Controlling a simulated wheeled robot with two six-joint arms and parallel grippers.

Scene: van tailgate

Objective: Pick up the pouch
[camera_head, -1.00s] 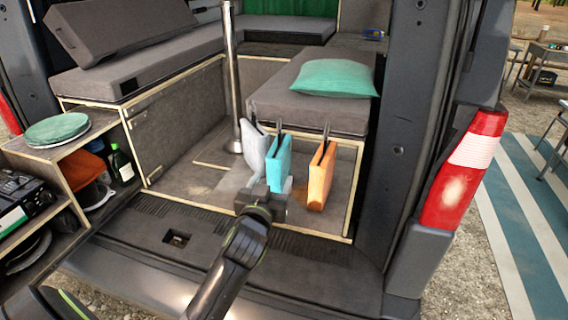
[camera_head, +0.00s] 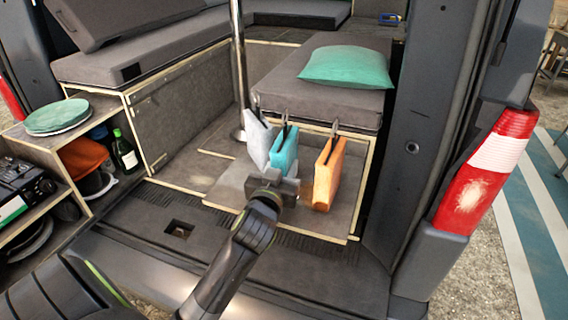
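Three flat pouches hang by dark loops along the front edge of the grey bench cushion: a grey pouch (camera_head: 257,138), a teal pouch (camera_head: 285,150) and an orange pouch (camera_head: 329,172). Which one the task means cannot be told from the pictures. My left gripper (camera_head: 274,182) is just below and in front of the teal pouch, to the left of the orange one. I see it from behind. Its fingers are mostly hidden, so its opening and any contact cannot be told. My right gripper is not in view.
A grey bench cushion (camera_head: 310,100) with a green pillow (camera_head: 346,67) is behind the pouches. A metal pole (camera_head: 239,70) stands to their left. The van's side pillar and tail light (camera_head: 484,175) bound the right. A shelf with a green bottle (camera_head: 124,153) is at left.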

